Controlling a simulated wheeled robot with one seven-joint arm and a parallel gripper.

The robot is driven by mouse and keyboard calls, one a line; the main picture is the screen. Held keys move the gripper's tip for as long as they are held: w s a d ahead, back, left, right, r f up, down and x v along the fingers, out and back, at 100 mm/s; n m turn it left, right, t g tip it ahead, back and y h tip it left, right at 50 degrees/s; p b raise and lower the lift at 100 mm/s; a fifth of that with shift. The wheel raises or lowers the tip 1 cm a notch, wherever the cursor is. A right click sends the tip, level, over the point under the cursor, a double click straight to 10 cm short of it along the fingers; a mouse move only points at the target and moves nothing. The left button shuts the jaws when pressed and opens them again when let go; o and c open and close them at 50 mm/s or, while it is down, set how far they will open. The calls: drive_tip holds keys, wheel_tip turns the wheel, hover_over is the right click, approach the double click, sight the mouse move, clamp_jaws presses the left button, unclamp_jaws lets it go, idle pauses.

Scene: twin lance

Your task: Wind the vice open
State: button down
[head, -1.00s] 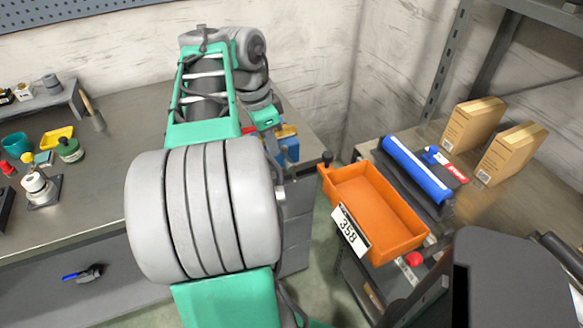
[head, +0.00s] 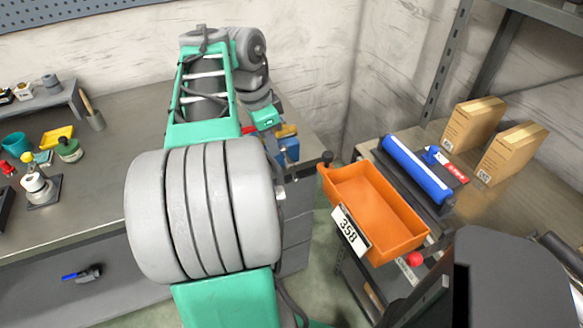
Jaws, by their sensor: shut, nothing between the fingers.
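A blue vice (head: 290,149) stands at the right end of the grey workbench, beyond my arm. Only part of its blue body shows, with a yellow-brown piece (head: 286,131) at its top. A small silver metal part (head: 281,193) shows below it at the edge of my arm; I cannot tell if it is the vice's handle. My arm's large grey joint covers the rest of the vice. My wrist's green link is just left of the vice. My gripper's fingers are hidden behind my arm, so any contact with the vice cannot be seen.
An orange bin (head: 375,211) labelled 358 stands on the right. Behind it are a blue roller (head: 417,169) and two cardboard boxes (head: 472,125). A wall is behind.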

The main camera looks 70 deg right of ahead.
sight(283, 148)
wheel_tip(283, 148, down, 3)
drive_tip(key=b, duration=0.3)
drive_tip(key=shift+f, duration=0.1)
drive_tip(key=shift+s+d, duration=0.15)
idle(0.6)
drive_tip(key=shift+s+d, duration=0.2)
drive_tip(key=shift+s+d, duration=0.1)
drive_tip(key=shift+s+d+r, duration=0.25)
idle(0.4)
drive_tip(key=shift+s+d+p, duration=0.3)
drive_tip(key=shift+s+d, duration=0.05)
